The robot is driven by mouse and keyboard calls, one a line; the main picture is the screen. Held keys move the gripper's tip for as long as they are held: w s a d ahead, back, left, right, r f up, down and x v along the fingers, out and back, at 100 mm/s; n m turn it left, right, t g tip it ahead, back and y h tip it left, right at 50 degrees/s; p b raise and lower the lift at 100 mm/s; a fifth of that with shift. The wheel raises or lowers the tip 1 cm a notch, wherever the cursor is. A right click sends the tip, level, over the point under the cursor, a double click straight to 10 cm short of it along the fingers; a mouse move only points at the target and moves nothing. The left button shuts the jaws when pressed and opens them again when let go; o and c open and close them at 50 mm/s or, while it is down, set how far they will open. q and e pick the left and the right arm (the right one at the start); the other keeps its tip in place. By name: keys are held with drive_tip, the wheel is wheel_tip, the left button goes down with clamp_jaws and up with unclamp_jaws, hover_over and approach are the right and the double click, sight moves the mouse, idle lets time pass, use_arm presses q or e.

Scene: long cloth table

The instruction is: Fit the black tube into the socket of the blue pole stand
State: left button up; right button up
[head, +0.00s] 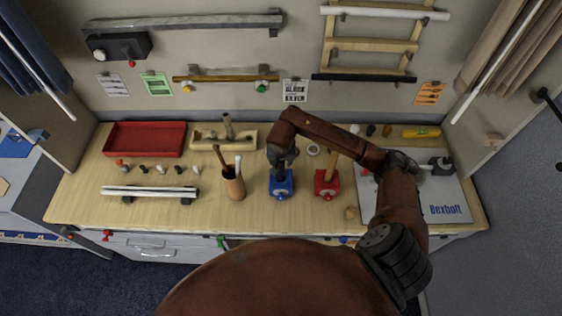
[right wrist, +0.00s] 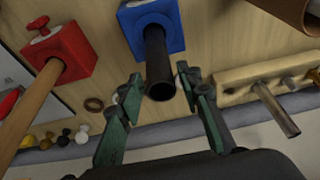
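The blue pole stand (head: 281,190) stands on the table near the middle, and it also shows at the top of the right wrist view (right wrist: 160,22). The black tube (right wrist: 158,68) stands with its lower end in the socket of the blue stand; its hollow top end faces the wrist camera. How deep it sits cannot be told. My right gripper (right wrist: 163,92) is over the tube, with one green-padded finger on each side and visible gaps to the tube. It is open and empty. In the head view the right gripper (head: 282,158) partly hides the tube. My left gripper is out of view.
A red stand (head: 325,185) with a wooden pole is just right of the blue one. A cup of tools (head: 234,186) stands close on the left. A wooden holder (head: 222,137) and a red tray (head: 145,139) lie farther left. A Bexholt board (head: 440,208) lies right.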

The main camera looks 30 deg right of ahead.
drive_tip(key=shift+o, duration=0.7)
drive_tip(key=b+v, duration=0.3)
drive_tip(key=v, duration=0.9)
drive_tip(key=shift+r, duration=0.15)
